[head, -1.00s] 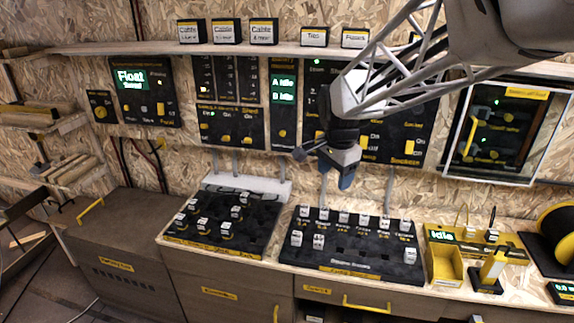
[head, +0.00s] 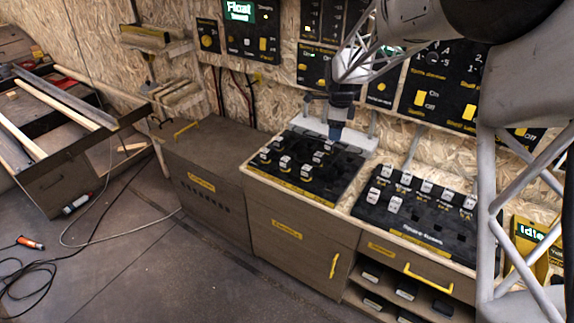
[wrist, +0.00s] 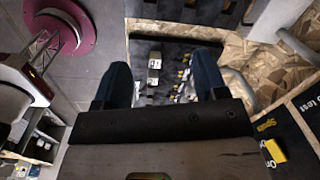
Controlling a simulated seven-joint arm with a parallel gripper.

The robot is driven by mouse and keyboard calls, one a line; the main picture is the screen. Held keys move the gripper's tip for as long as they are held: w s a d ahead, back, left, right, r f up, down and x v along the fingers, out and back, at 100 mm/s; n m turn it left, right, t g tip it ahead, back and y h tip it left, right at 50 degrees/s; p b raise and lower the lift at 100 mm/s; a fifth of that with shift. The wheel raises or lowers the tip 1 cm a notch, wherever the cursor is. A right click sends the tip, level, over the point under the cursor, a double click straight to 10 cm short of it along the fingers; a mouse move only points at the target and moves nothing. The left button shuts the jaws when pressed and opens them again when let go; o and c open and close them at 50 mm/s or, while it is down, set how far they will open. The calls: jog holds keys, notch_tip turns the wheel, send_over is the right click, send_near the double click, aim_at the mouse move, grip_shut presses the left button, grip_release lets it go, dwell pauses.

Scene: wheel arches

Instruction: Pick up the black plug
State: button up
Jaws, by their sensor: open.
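My gripper (head: 337,132) is open, with its two blue fingers apart and nothing between them. In the head view it hangs above the back part of the left black board (head: 345,183). In the wrist view the gap between the fingers (wrist: 161,65) faces a black board with small pale-topped pieces. I cannot tell for sure which thing is the black plug. On the floor at the left lie an orange-ended cable piece (head: 31,243) and a grey piece with a red end (head: 77,204), both far from my gripper.
A second black board (head: 425,222) with several pale-topped pieces stands to the right on the bench. Wall panels with yellow switches (head: 425,100) rise behind. A brown cabinet (head: 205,175) is at the left. Dark cables (head: 40,275) lie on the floor.

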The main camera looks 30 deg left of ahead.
aim_at(285, 159)
jog(key=a+f+m, duration=0.1)
jog(key=a+f, duration=0.3)
jog(key=a, duration=0.2)
jog(key=a+f+m, duration=0.1)
jog(key=a+f, duration=0.4)
jog(key=a, duration=0.1)
jog(key=s+a+f+m, duration=0.1)
jog(key=a+f, duration=0.3)
jog(key=a, duration=0.2)
jog(key=shift+a+f+m+g, duration=0.15)
jog(key=shift+f+m+g, duration=0.1)
jog(key=shift+m+g, duration=0.05)
jog(key=shift+f, duration=1.3)
jog(key=shift+a+f, duration=0.15)
jog(key=shift+f, duration=2.45)
